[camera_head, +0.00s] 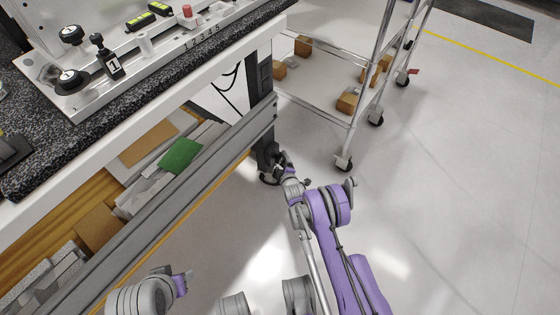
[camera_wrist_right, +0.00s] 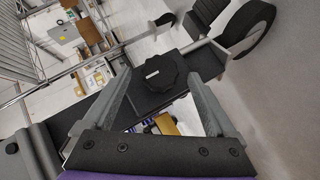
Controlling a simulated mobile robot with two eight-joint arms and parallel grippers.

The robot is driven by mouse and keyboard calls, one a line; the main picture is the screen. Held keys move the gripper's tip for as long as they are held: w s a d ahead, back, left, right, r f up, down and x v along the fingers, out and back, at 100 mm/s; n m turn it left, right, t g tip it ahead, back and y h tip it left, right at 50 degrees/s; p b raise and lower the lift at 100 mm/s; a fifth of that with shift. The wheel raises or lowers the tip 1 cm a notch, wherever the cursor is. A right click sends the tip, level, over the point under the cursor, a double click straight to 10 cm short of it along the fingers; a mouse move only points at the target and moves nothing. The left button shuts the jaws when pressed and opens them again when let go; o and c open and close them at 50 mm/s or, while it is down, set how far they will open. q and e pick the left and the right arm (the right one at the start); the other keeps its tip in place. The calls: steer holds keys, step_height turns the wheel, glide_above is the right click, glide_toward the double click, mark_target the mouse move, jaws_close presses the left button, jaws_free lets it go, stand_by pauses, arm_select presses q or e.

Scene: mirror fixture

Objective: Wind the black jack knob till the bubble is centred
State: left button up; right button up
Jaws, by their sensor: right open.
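In the right wrist view a black lobed knob (camera_wrist_right: 160,76) with a small white label sits on a dark bar. It shows between the two grey fingers of my right gripper (camera_wrist_right: 155,82), which is open; I see no clear contact. In the head view my right gripper (camera_head: 278,163) is low by the bench's dark leg, and the knob there is not clear. Two other black knobs, one farther (camera_head: 72,34) and one nearer (camera_head: 70,77), stand on the light fixture plate. Yellow-green level vials (camera_head: 140,21) lie on the fixture; their bubbles are too small to read. My left gripper is not in view.
The speckled bench top (camera_head: 150,75) overhangs a lower shelf with a green item (camera_head: 181,156) and boxes. A wheeled wire cart (camera_head: 325,95) with brown boxes stands beyond the leg. The floor (camera_head: 460,190) at right is clear.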

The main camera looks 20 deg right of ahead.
steer(key=shift+x, duration=1.3)
steer(key=c, duration=1.4)
